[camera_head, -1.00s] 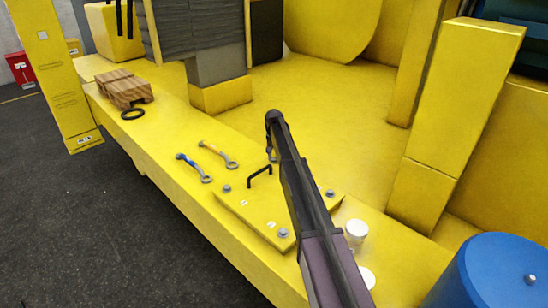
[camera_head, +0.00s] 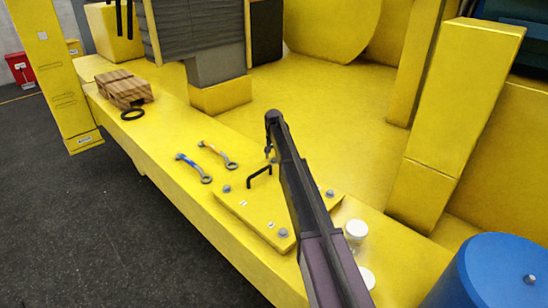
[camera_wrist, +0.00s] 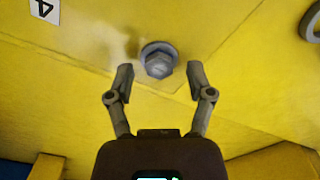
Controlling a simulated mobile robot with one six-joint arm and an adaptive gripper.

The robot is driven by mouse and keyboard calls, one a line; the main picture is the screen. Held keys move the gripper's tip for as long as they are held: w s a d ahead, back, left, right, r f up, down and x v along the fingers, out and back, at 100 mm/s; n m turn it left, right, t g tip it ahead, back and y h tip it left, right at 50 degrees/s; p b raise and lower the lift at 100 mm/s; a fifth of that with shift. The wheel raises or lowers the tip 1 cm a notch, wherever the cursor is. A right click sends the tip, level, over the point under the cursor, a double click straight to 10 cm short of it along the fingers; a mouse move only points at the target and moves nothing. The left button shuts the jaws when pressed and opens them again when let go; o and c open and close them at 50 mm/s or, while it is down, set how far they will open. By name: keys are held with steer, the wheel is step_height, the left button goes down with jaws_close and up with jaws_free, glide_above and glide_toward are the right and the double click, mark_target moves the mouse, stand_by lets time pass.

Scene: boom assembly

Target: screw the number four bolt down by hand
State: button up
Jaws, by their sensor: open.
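The number four bolt (camera_wrist: 158,62) is a grey hex bolt with a washer, set near a corner of the yellow plate (camera_wrist: 85,45). A white label reading 4 (camera_wrist: 44,10) is beside it in the wrist view. My gripper (camera_wrist: 160,73) is open, with one finger on each side of the bolt head in that picture and a visible gap to each. I cannot tell how high the fingertips are above the plate. In the head view my gripper (camera_head: 269,151) is at the plate's far corner, where my arm and fingers mostly hide the bolt.
The plate carries a black handle (camera_head: 260,174) and other bolts (camera_head: 283,232). Two wrenches, blue (camera_head: 195,168) and orange (camera_head: 217,154), lie left of it. White-lidded jars (camera_head: 356,232) and a blue drum (camera_head: 495,275) are at right. Wooden blocks (camera_head: 122,88) lie far left.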

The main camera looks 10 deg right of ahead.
steer(key=shift+n, duration=0.3)
